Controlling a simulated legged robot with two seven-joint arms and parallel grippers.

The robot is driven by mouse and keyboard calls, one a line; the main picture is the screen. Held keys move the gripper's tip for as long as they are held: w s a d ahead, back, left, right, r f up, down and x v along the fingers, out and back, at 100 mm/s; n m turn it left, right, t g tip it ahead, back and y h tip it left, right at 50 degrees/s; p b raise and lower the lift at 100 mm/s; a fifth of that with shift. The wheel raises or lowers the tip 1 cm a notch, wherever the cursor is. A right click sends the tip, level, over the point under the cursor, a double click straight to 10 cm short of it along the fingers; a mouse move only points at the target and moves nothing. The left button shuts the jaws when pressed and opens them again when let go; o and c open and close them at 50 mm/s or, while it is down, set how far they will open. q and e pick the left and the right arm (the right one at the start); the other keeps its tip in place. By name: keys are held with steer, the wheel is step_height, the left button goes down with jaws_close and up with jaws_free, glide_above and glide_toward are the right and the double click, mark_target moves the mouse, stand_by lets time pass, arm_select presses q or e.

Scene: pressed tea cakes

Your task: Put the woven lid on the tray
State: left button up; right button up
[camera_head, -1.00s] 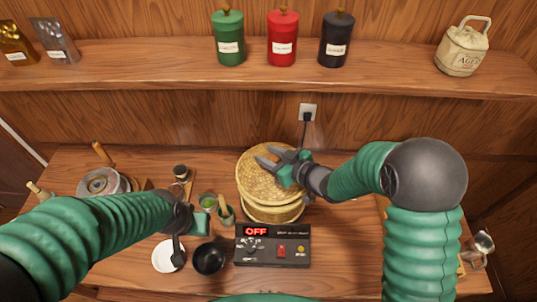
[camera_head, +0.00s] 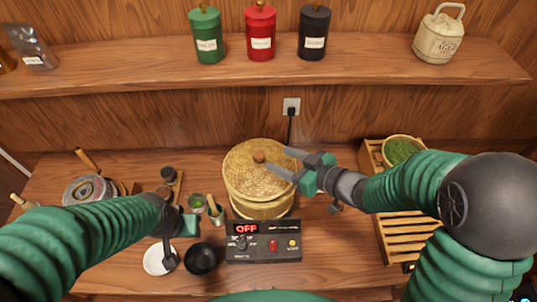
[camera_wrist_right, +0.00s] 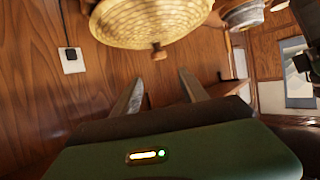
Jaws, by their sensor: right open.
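The round woven lid (camera_head: 250,179) with a brown knob lies on top of the woven tray (camera_head: 262,211), behind the control box. It looks slightly offset to the back left; whether it is fully seated I cannot tell. My right gripper (camera_head: 278,161) is open and empty at the lid's right side, fingers pointing left, apart from the knob. In the right wrist view the lid (camera_wrist_right: 140,22) and knob show beyond my open right gripper (camera_wrist_right: 157,74). My left gripper (camera_head: 170,258) is over the white bowl; its fingers are too small to judge.
A control box (camera_head: 263,243) reading OFF stands in front of the tray. A slatted wooden rack (camera_head: 405,230) with a basket of green leaves (camera_head: 400,150) is at the right.

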steer(key=s+d+f+m+g+h, duration=0.1)
steer(key=d+f+m+h, duration=0.25)
steer(key=d, duration=0.25)
steer(key=s+d+f+m+h, duration=0.1)
steer(key=d+f+m+h, duration=0.1)
steer(key=d+h, duration=0.35)
steer(key=s+d+f+m+g, duration=0.1)
steer(key=s+m+g, duration=0.1)
steer(key=s, duration=0.4)
steer(key=s+d+f+m+g, duration=0.1)
steer(key=s+f+g, duration=0.1)
steer(key=s+g, duration=0.2)
steer(key=s, duration=0.3)
steer(key=shift+d+f+m+h, duration=0.15)
steer(key=shift+f+m+h, duration=0.05)
steer(key=shift+m+h, duration=0.15)
steer(key=shift+w, duration=0.15)
